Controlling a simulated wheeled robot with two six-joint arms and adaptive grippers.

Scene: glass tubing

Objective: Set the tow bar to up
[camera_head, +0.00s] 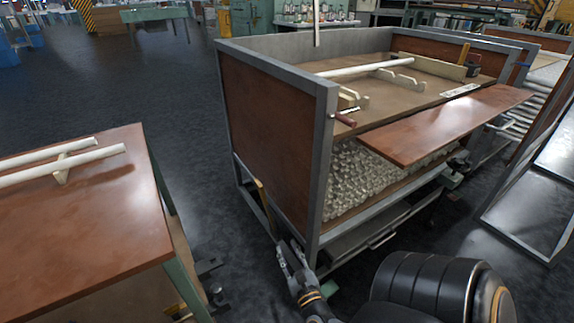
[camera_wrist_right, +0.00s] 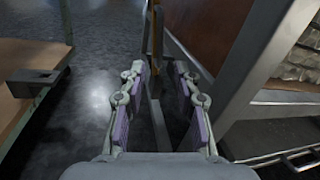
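The tow bar (camera_head: 263,198) stands at the near left end of the metal-framed cart (camera_head: 328,150). It looks like a narrow bar with a yellowish upper part, steeply tilted beside the brown end panel; its lower end is hard to make out. My right gripper (camera_head: 291,252) is below and close to the bar, near the cart's front corner post. In the right wrist view, the right gripper (camera_wrist_right: 157,80) is open, with its fingers apart. The bar (camera_wrist_right: 154,45) shows ahead, in line with the gap between them. I cannot tell whether they touch. My left gripper is out of view.
A brown-topped table (camera_head: 90,225) with white tubes on a holder stands at left. The cart carries a tube on supports, a tilted brown board (camera_head: 445,125) and a bin of glass pieces (camera_head: 375,178). Dark floor (camera_head: 185,105) is free between table and cart.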

